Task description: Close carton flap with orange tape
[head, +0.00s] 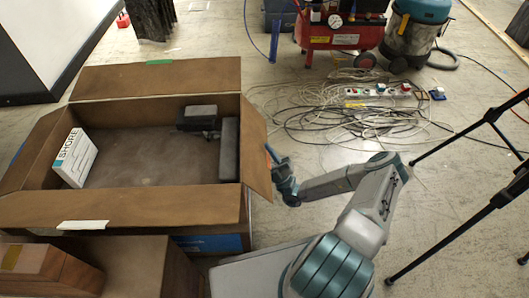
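An open brown carton (205,245) stands on the floor at the left. Its back flap (150,75) has green tape and its front flap (130,208) has whitish tape; both are folded outward. The right flap (256,150) stands out from the right side, tilted up. The left flap (30,150) is also tilted outward. I cannot make out orange tape on any flap. My gripper (277,168) is just right of the right flap, close to its outer side; whether it touches is unclear. Its fingers are too small and edge-on to tell if they are open.
A white box (75,158) and dark items (228,150) lie inside the carton. Smaller brown boxes (45,270) stand in front left. Tangled cables and a power strip (378,91), a red compressor (340,35), and black tripod legs (460,225) are to the right.

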